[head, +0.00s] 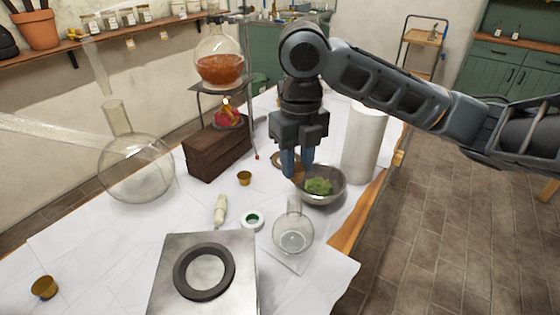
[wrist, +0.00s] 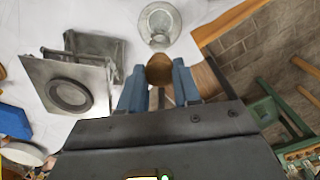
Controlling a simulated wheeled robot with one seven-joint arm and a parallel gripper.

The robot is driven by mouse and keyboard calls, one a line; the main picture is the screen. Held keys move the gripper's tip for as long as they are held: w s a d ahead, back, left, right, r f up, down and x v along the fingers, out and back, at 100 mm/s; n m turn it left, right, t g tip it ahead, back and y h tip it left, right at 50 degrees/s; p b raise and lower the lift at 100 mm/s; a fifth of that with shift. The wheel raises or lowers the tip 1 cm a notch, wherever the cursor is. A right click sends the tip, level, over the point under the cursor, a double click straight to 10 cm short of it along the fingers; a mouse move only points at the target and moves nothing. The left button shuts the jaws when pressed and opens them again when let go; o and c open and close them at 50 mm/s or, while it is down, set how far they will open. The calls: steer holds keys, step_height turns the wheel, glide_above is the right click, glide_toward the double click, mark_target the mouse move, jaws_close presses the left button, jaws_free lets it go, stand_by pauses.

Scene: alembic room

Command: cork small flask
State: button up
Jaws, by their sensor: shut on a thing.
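The small flask (head: 293,238) is clear glass, with a round body and a narrow upright neck. It stands on the white-covered table near the front right edge and also shows at the top of the wrist view (wrist: 159,25). My gripper (head: 297,173) points down with its blue fingers shut on a brown cork (wrist: 159,69). In the head view the cork (head: 298,178) is mostly hidden by the fingers. My gripper is behind the flask and above its neck, beside the metal bowl (head: 338,197). The cork is apart from the flask.
The bowl holds green matter. A white cylinder (head: 363,145) stands behind it.

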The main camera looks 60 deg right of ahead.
mark_target(296, 180)
steer(key=shift+f+b, duration=1.55)
steer(key=shift+f, duration=0.85)
steer(key=shift+f+b, duration=1.4)
steer(key=shift+b, duration=0.6)
stand_by(2.8)
steer(key=o, duration=1)
